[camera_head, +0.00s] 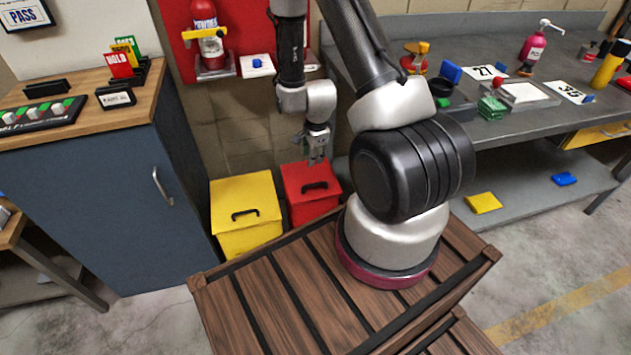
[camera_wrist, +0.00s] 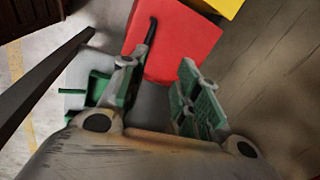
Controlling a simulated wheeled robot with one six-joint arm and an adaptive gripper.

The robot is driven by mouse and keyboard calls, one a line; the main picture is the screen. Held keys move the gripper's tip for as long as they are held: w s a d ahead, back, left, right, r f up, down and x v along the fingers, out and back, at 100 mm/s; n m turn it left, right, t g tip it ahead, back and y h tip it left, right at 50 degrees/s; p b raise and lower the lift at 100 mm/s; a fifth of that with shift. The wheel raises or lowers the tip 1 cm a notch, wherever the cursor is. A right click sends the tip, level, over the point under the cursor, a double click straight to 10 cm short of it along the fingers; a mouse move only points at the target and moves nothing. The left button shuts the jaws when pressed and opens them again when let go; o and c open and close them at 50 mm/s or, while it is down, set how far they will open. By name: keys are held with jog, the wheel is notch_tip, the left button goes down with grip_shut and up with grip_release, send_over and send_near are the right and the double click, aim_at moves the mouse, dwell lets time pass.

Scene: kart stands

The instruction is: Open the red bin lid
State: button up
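The red bin (camera_head: 312,209) stands on the floor behind my wooden-topped base, beside the yellow bin. Its red lid (camera_head: 297,178) is closed, with a black handle (camera_head: 315,186) on it. The lid (camera_wrist: 182,45) also shows at the top middle of the wrist view, with the handle (camera_wrist: 150,34) near the left fingertip. My gripper (camera_head: 317,160) points down above the lid and looks apart from it. In the wrist view my gripper (camera_wrist: 158,66) is open and empty, with green pads on both fingers. The bin's lower front is partly hidden.
The yellow bin (camera_head: 246,210) stands close on the left, its lid closed. A blue cabinet (camera_head: 100,210) is left of it. A grey workbench (camera_head: 470,120) with a low shelf is on the right. A red panel with a fire extinguisher (camera_head: 205,30) hangs behind the bins.

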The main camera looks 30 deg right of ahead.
notch_tip(320, 180, down, 6)
jog(key=s+m, duration=0.2)
send_near(316, 181)
jog(key=f, duration=0.1)
jog(key=s+a+f, duration=0.2)
jog(key=f, duration=0.1)
jog(key=shift+s+a, duration=0.15)
jog(key=shift+a, duration=0.1)
grip_shut()
